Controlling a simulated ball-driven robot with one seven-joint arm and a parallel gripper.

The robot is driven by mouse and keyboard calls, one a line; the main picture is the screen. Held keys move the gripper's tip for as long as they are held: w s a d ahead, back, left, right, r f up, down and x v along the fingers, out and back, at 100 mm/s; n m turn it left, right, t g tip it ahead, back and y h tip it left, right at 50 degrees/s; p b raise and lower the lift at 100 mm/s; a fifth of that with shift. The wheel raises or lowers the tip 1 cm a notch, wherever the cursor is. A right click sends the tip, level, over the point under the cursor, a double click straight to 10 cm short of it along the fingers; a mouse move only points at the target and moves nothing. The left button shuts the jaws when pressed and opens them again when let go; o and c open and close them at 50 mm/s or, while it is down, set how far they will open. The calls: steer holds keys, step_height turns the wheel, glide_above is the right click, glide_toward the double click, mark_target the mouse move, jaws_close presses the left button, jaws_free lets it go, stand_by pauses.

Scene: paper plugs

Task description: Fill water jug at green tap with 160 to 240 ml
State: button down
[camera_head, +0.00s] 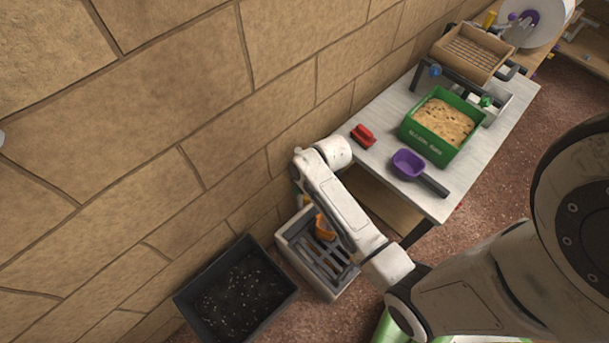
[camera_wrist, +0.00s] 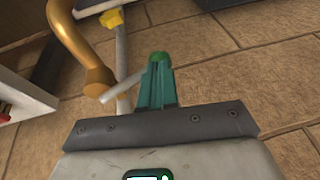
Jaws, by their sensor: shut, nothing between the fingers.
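In the wrist view my gripper (camera_wrist: 158,62) has teal fingers, shut together with nothing between them. A curved brass pipe (camera_wrist: 72,42) stands to their left. A yellow piece (camera_wrist: 111,18) sits on a pale pipe above and left of the fingers. A short pale rod (camera_wrist: 122,87) runs close to the fingers; I cannot tell whether they touch. In the head view an orange part (camera_head: 324,227) shows over the grated basin (camera_head: 291,242), partly behind my arm. My gripper is hidden there. I cannot clearly pick out a water jug or a green tap.
A dark tray of soil (camera_head: 237,297) stands left of the basin by the stone wall. The table (camera_head: 375,169) holds a green box (camera_head: 408,127) of brown material, a purple scoop (camera_head: 407,163) and a red object (camera_head: 363,135). A wooden tray (camera_head: 471,51) stands behind.

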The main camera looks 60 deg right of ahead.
steer(key=shift+a+f, duration=0.1)
steer(key=shift+f, duration=0.2)
steer(key=shift+s+a+f, duration=0.1)
steer(key=shift+a+f, duration=0.05)
steer(key=shift+a, duration=0.1)
stand_by(2.1)
